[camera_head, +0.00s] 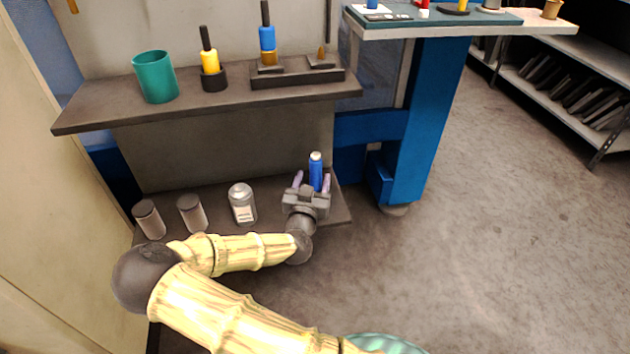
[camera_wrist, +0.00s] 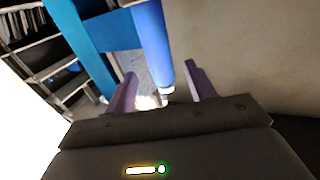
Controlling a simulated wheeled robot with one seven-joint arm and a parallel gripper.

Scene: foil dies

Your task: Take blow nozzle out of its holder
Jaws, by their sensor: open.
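My gripper (camera_head: 312,182) is open at the lower shelf, its two purple fingers pointing away from the arm. A blue cylinder (camera_head: 316,168) with a silver-white top appears upright between or just beyond the fingers. In the wrist view the blue cylinder (camera_wrist: 152,35) runs down from the top edge, its pale end between the open fingers (camera_wrist: 160,88); contact is not visible. On the upper shelf, a yellow tool with a black stem (camera_head: 209,60) stands in a black cup (camera_head: 214,82). A blue tool with a black stem (camera_head: 267,38) stands in a dark block (camera_head: 297,78). I cannot tell which is the blow nozzle.
The upper shelf (camera_head: 110,112) also bears a teal cup (camera_head: 155,78). A silver labelled bottle (camera_head: 242,203) and two grey cylinders (camera_head: 149,219) (camera_head: 192,213) stand left of my gripper on the lower shelf. A blue bench leg (camera_head: 420,120) stands right; floor beyond is open.

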